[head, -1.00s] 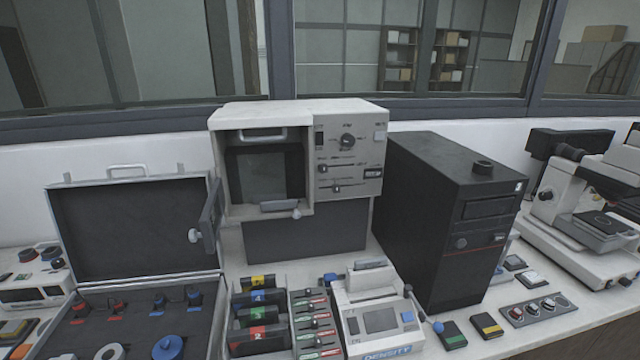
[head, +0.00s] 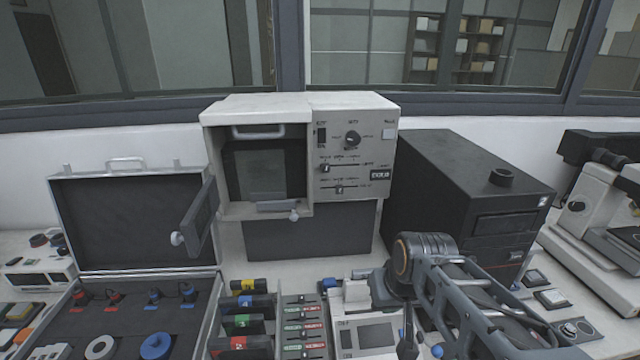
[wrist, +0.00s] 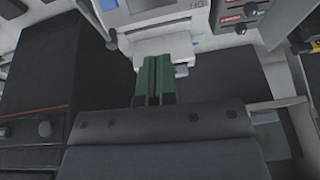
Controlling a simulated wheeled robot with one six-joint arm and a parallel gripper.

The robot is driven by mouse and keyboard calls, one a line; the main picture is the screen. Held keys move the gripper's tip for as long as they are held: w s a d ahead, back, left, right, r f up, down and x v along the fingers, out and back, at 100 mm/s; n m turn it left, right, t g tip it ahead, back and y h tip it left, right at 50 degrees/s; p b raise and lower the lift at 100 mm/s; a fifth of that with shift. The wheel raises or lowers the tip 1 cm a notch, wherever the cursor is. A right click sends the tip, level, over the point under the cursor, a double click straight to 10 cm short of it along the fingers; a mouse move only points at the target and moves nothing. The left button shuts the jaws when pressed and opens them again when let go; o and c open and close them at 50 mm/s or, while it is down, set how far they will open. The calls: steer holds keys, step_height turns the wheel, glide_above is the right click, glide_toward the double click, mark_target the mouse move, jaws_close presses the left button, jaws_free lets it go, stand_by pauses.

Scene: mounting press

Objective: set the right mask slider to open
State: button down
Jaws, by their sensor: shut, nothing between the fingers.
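Two horizontal sliders, an upper one (head: 325,168) and a lower one (head: 339,189), are on the front panel of the pale press-like machine (head: 255,108) in the head view. A strip of several small sliders (head: 304,328) with green and red labels lies on the bench; part of it shows in the wrist view (wrist: 240,18). The labels are too small to tell which slider is the right mask. My gripper (wrist: 155,60) has green fingers, shut and empty, over the bench by the white density device (wrist: 155,12). In the head view my arm hides the fingers.
A black case (head: 480,185) stands right of the machine. An open grey case (head: 130,215) stands left. Coloured cartridges (head: 240,325) lie beside the slider strip. A swung-out door (head: 198,218) juts from the machine. A microscope (head: 590,215) is at far right.

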steer(key=w+r+y+p, duration=0.1)
steer(key=w+r+p, duration=0.1)
steer(key=w+r, duration=0.4)
steer(key=w+r+y+p, duration=0.1)
steer(key=w+r, duration=0.3)
steer(key=w, duration=0.4)
steer(key=n+y+p, duration=0.2)
steer(key=y+p, duration=0.1)
steer(key=p, duration=0.1)
glide_toward(339, 189)
steer(key=d, duration=0.3)
steer(key=p+x, duration=0.2)
steer(key=x, duration=0.7)
steer(key=shift+f+t, duration=0.25)
steer(key=shift+t, duration=0.15)
steer(key=shift+s+d, duration=0.1)
steer(key=a+b, duration=0.1)
steer(key=a, duration=0.3)
steer(key=shift+a, duration=0.35)
steer(key=shift+r, duration=0.1)
